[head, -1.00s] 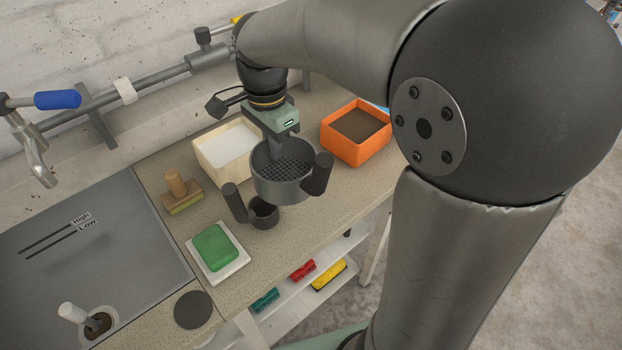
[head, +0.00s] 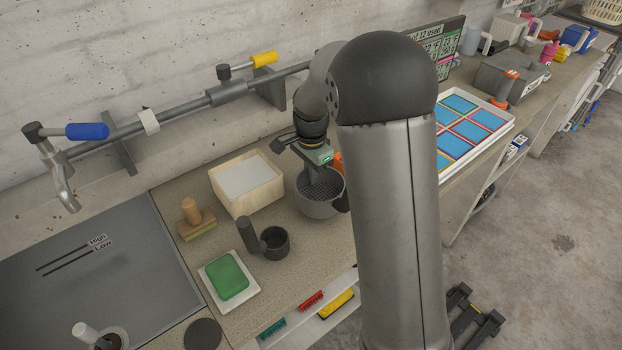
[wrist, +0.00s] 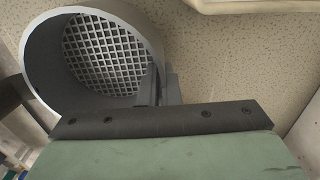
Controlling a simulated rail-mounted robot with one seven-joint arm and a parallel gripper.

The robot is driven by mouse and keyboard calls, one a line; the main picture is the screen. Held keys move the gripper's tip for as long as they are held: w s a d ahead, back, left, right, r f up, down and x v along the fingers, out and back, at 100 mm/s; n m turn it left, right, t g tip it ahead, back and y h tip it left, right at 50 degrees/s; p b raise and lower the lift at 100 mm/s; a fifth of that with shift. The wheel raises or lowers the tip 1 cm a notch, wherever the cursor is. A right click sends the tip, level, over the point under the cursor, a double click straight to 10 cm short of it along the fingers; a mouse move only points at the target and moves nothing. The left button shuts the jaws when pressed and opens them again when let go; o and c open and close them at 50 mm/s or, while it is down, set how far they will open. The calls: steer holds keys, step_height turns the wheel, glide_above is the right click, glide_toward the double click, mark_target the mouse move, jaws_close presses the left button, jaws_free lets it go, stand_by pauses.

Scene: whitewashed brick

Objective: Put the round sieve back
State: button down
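I cannot tell the gap beneath the sieve.
A cream box (head: 262,191) with white contents, a dark handled cup (head: 277,245), a green block on a white tray (head: 250,297) and a wooden-handled brush (head: 194,219) stand left of the sieve. The orange bin (head: 338,161) is mostly hidden behind my arm. A faucet (head: 62,185) overhangs the sink.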

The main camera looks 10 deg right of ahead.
steer(key=shift+f, duration=1.25)
steer(key=shift+f, duration=0.2)
steer(key=c, duration=1.6)
jaws_free()
steer(key=shift+c, duration=0.2)
steer(key=shift+r, duration=0.15)
step_height(320, 180, up, 12)
steer(key=shift+f+b, duration=0.15)
steer(key=shift+b, duration=0.35)
steer(key=s+f+n, duration=0.3)
steer(key=s+n, duration=1)
steer(key=s, duration=1.5)
steer(key=shift+s+d+f+t, duration=0.15)
steer(key=shift+s+f+t, duration=0.05)
steer(key=shift+s+t, duration=0.1)
